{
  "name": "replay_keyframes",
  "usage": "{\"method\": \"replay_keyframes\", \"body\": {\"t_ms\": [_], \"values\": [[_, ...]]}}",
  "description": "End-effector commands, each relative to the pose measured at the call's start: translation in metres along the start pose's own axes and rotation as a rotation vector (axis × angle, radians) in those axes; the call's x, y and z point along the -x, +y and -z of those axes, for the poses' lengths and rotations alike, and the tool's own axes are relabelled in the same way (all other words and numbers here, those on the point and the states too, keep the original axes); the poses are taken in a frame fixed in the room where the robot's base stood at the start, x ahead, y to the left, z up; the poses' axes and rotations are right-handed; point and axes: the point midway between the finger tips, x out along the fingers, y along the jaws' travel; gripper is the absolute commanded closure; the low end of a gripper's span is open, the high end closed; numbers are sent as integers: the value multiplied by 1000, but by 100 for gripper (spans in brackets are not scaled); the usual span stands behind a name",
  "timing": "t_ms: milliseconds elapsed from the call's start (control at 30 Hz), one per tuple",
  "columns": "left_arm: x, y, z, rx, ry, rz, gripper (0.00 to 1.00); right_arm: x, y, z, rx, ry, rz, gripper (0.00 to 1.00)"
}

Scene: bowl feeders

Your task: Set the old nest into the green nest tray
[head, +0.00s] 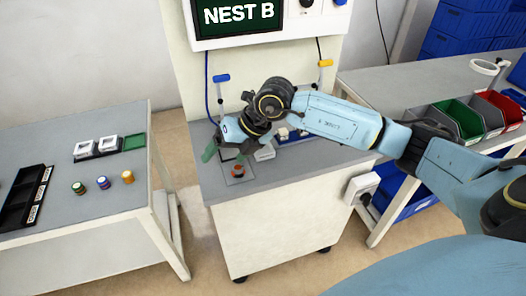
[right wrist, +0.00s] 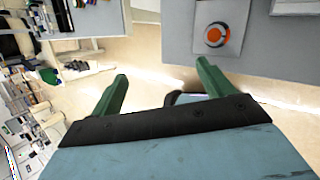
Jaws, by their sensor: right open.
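The green nest tray (head: 134,142) lies flat on the left table, and its floor looks empty. On the middle bench, a grey square plate (head: 231,180) carries a round red-orange part (head: 238,172). The plate (right wrist: 199,48) and the orange ring part (right wrist: 213,36) also show in the right wrist view. I cannot tell for certain which piece is the old nest. My right gripper (head: 225,154) is open and empty, with green fingers above the bench near the plate. My left gripper is not in view.
Several coloured round parts (head: 103,182) and a black labelled rack (head: 22,200) share the left table (head: 60,138). A white block (head: 265,153) sits behind the plate. A floor gap separates table and bench.

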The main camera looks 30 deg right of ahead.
Motion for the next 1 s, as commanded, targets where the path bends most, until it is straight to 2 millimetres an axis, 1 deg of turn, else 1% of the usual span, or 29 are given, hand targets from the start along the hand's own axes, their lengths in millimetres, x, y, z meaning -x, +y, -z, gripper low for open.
{"method": "replay_keyframes", "body": {"t_ms": [33,100,133,200,233,300,333,433,600,700,867,1000], "values": [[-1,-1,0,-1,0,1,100,14,-25,-14,9,-24,132,20],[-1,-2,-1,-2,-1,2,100,33,-56,-26,4,-50,290,20],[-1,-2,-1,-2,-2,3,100,41,-66,-31,0,-61,346,20],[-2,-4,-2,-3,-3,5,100,56,-84,-39,-13,-83,447,20],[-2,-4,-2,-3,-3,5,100,62,-90,-41,-19,-91,479,20],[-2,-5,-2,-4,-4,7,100,68,-99,-45,-29,-102,528,20],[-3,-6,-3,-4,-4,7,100,68,-103,-46,-32,-104,540,20],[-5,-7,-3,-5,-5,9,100,58,-113,-47,-36,-105,553,20],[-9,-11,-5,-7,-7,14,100,28,-130,-50,-36,-104,551,20],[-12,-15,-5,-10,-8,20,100,14,-138,-51,-33,-104,549,20],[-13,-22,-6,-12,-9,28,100,4,-144,-53,-32,-105,549,20],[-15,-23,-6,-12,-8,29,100,-7,-152,-54,-33,-104,548,20]]}}
